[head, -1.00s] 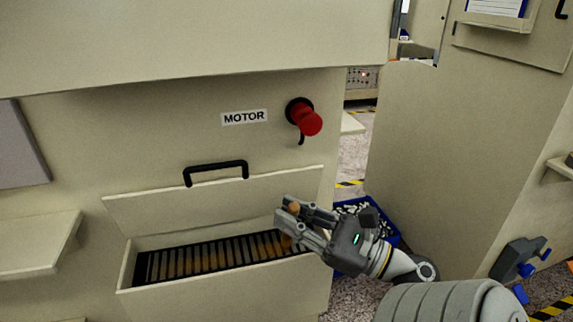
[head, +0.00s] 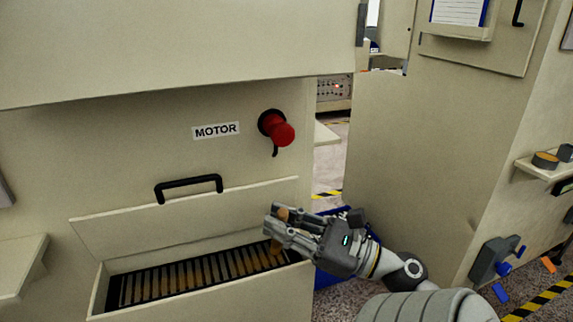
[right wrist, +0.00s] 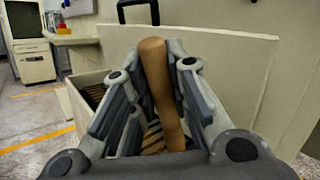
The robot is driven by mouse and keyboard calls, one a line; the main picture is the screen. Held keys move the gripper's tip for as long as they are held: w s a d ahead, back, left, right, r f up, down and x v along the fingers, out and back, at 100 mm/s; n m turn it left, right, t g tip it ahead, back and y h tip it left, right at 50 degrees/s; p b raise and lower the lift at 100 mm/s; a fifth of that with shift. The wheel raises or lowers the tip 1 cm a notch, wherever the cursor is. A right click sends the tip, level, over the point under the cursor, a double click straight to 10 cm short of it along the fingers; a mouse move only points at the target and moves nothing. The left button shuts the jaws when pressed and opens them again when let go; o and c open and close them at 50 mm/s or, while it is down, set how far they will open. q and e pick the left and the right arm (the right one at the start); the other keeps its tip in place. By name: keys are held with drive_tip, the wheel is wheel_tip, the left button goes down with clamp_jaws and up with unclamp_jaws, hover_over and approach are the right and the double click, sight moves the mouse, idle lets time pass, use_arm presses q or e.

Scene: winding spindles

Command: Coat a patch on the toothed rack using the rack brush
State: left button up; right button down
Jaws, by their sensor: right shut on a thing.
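The toothed rack (head: 150,288) is a dark slatted strip with amber-brown colour between many teeth, lying in an open cream tray (head: 200,313). My right gripper (head: 274,224) is over the right end of the rack, shut on the brush. The rack brush (head: 283,213) has a brown handle; its lower end is at or just above the rack, and contact is unclear. In the right wrist view the brush handle (right wrist: 157,75) stands between the fingers, slightly tilted, with the rack (right wrist: 95,96) behind them. My left gripper is not in view.
The tilted tray lid (head: 190,212) with a black handle (head: 188,187) stands behind the rack. A red motor knob (head: 282,133) juts out above. A blue bin (head: 330,275) is on the floor behind my right gripper. A cream panel (head: 415,160) stands at the right.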

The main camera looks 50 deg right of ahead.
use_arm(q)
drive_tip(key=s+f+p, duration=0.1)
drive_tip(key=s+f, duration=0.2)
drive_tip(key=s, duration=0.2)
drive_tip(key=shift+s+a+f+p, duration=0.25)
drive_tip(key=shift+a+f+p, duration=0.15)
use_arm(e)
drive_tip(key=w+a, duration=0.3)
drive_tip(key=a, duration=0.2)
drive_tip(key=shift+w, duration=0.25)
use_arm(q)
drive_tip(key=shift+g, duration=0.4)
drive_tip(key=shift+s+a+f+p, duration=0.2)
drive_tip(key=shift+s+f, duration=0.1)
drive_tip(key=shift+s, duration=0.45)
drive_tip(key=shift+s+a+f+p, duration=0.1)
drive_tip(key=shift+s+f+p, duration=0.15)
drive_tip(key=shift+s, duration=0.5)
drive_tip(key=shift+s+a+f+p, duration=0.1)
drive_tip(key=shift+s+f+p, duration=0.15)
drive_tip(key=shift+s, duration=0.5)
use_arm(e)
drive_tip(key=shift+w+a, duration=0.45)
drive_tip(key=shift+a, duration=0.3)
drive_tip(key=shift+w+a, duration=0.45)
drive_tip(key=shift+a, duration=0.25)
